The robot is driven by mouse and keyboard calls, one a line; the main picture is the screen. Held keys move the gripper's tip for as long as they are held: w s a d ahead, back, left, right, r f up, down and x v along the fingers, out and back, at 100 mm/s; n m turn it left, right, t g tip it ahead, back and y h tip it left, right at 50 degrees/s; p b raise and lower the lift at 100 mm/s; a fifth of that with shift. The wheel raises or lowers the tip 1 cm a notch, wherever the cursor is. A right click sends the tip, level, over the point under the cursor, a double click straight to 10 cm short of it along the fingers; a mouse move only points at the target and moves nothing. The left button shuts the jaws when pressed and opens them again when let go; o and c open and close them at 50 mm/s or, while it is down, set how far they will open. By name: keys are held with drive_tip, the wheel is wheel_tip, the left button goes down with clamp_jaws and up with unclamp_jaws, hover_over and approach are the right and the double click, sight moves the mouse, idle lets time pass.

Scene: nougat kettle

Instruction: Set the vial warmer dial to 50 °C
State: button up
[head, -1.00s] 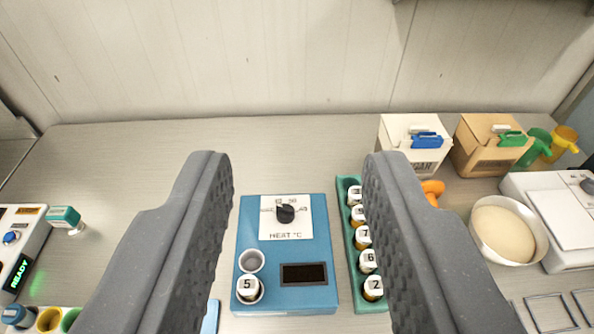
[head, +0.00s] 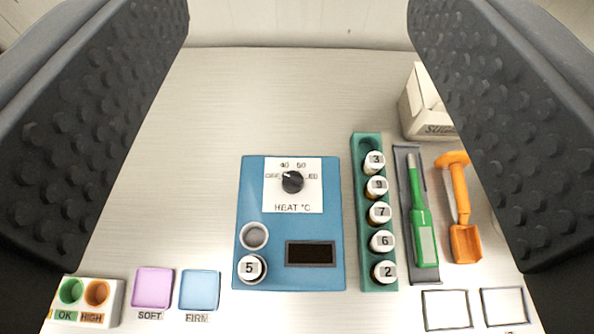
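The vial warmer (head: 252,190) is a blue box on the bench, in the middle of the head view. Its black dial (head: 292,182) sits on a white plate (head: 308,203) marked OFF, 40, 50, a partly unclear right-hand mark, and HEAT °C. The dial's pale pointer mark seems to face the upper left, near OFF; the exact setting is hard to read. The display (head: 310,253) is dark. Vial 5 (head: 250,268) stands in the lower well; the upper well (head: 254,235) is empty. My gripper (head: 298,110) is wide open and empty, its fingers either side of the view.
A green rack (head: 366,143) with several numbered vials stands close right of the warmer. Beyond it lie a green-handled tool (head: 421,220), an orange scoop (head: 460,205) and a sugar box (head: 428,108). Purple (head: 153,288) and blue (head: 200,289) pads lie left. The bench behind the warmer is clear.

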drive_tip(key=w+f+n+g+p, duration=0.2)
drive_tip(key=w+f+g+p, duration=0.15)
drive_tip(key=w+p, duration=0.2)
drive_tip(key=n+g+p, duration=1.1)
drive_tip(key=g+p, duration=0.1)
drive_tip(key=p, duration=0.4)
hover_over(293, 177)
wheel_tip(293, 177, down, 23)
wheel_tip(293, 177, down, 14)
drive_tip(key=p, duration=0.2)
drive_tip(key=shift+r+p, duration=0.2)
drive_tip(key=shift+p, duration=0.1)
drive_tip(key=c, duration=1)
